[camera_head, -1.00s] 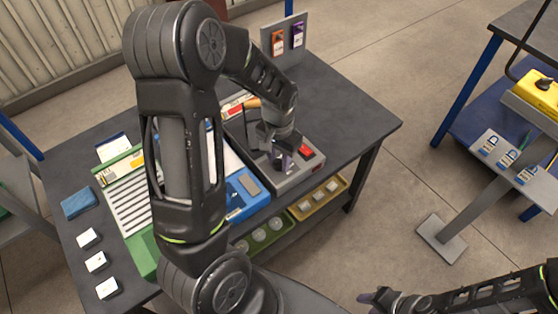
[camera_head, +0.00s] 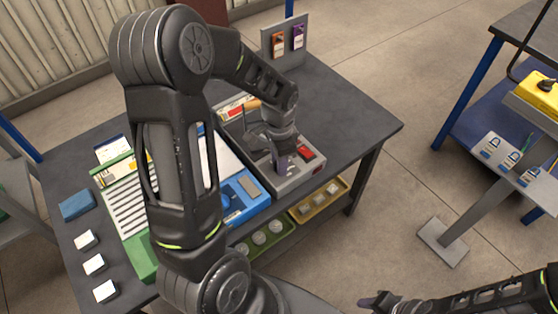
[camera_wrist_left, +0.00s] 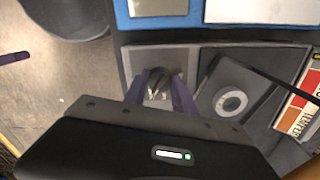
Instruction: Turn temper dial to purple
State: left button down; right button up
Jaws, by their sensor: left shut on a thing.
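My left gripper (camera_head: 284,168) points down over the grey control box (camera_head: 305,174) on the dark bench. In the left wrist view its two purple fingers (camera_wrist_left: 158,92) are on either side of a small dark dial knob (camera_wrist_left: 156,80) on a light square plate, shut on it. The head view hides the knob behind the gripper, and I cannot read which colour it points to. A colour chart lettered "TEMPER" (camera_wrist_left: 300,108) lies at the right of the left wrist view. My right gripper (camera_head: 376,300) is low in the head view, away from the bench; its opening is unclear.
A red button or block (camera_head: 305,152) is close beside the left fingers. A blue tray (camera_head: 243,197) adjoins the box. An upright board with orange (camera_head: 278,43) and purple (camera_head: 298,37) cards stands behind. The bench's right end is clear.

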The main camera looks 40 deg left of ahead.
pick_arm(q)
jog(key=c, duration=1)
grip_release()
jog(key=shift+c, duration=0.2)
jog(key=shift+r, duration=0.1)
notch_tip(320, 180, up, 8)
jog(key=shift+f, duration=0.15)
